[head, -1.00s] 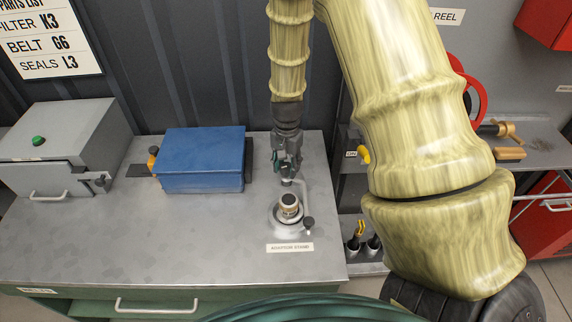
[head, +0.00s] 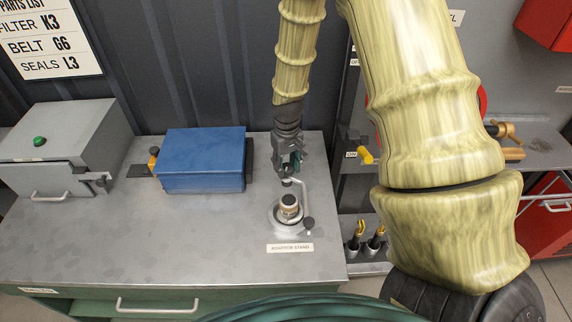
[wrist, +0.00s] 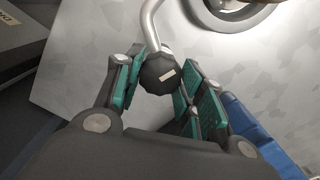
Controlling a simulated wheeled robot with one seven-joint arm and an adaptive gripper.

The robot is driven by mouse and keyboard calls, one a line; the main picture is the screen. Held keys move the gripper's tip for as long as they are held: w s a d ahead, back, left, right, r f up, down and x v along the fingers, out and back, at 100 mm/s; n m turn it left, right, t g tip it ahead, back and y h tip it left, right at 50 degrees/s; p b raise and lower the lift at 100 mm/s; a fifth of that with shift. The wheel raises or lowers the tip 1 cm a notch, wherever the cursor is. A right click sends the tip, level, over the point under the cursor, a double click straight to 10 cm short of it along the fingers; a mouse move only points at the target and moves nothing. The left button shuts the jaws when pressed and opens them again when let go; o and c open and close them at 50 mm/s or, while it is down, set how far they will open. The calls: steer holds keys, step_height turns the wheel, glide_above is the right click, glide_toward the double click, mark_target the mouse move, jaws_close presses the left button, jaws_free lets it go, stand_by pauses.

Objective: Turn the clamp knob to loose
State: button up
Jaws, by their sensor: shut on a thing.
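The clamp knob (wrist: 158,74) is dark and faceted, with a pale mark on its face. In the wrist view it sits between the teal-padded fingers of my gripper (wrist: 160,88), beside a bent metal rod. In the head view my gripper (head: 288,172) points down at the back of the adaptor stand (head: 272,216) and is shut on the knob (head: 287,183), which is mostly hidden by the fingers. The knob's exact turn cannot be read in the head view.
A blue box (head: 203,162) lies left of my gripper on the grey bench (head: 150,240). A grey case with a green button (head: 38,141) is at the far left. The bench front is clear.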

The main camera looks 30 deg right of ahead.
mark_target(287, 166)
steer(key=shift+w+r+n, duration=0.1)
steer(key=shift+n, duration=0.85)
steer(key=shift+w+r+n, duration=0.1)
steer(key=shift+n, duration=0.85)
steer(key=shift+f, duration=0.1)
steer(key=shift+s, duration=0.1)
steer(key=o, duration=1)
steer(key=shift+s+d+f, duration=0.1)
steer(key=shift+o, duration=0.2)
step_height(287, 166, up, 12)
